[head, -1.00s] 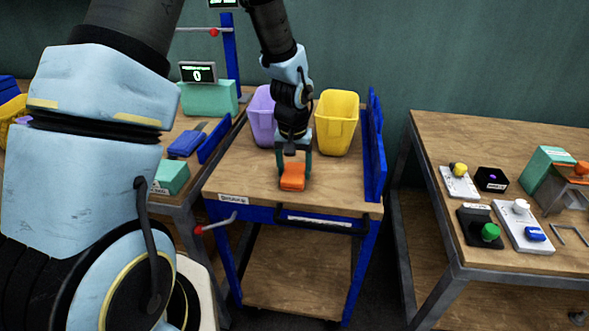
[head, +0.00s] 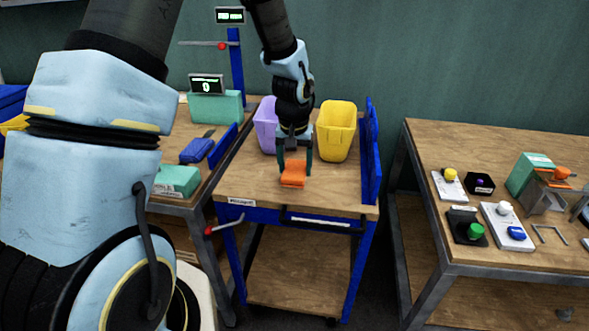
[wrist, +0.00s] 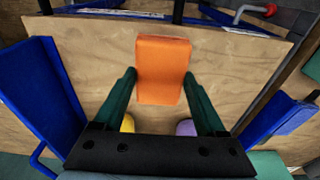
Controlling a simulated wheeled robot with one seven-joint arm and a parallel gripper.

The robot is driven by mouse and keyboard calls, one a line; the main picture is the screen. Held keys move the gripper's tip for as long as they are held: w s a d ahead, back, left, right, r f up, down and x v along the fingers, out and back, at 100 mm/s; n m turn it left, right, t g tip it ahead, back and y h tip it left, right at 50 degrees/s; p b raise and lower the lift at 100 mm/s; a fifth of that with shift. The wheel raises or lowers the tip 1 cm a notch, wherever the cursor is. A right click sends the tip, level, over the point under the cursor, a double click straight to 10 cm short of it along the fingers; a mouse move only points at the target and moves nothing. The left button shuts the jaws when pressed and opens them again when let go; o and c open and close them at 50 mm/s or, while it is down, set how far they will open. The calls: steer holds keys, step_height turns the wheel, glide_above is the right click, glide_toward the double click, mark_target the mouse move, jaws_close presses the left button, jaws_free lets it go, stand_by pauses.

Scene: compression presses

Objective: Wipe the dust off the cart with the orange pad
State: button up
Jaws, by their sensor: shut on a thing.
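The cart (head: 340,193) has a wooden top on a blue frame and stands in the middle of the head view. My gripper (head: 294,168) points down over the cart top, in front of the two bins. It is shut on the orange pad (head: 293,175), which is low at the cart top; I cannot tell whether it touches the wood. In the wrist view the orange pad (wrist: 163,68) sits between the green fingers of my gripper (wrist: 160,77). I cannot make out dust on the bare wood.
A purple bin (head: 265,125) and a yellow bin (head: 337,130) stand at the cart's back. A blue side panel (head: 371,155) bounds its right. A left bench holds a green device (head: 215,106); a right table (head: 440,130) holds button boxes. The cart's front right is clear.

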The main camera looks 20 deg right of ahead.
steer(key=shift+r+p, duration=0.75)
steer(key=shift+r, duration=0.55)
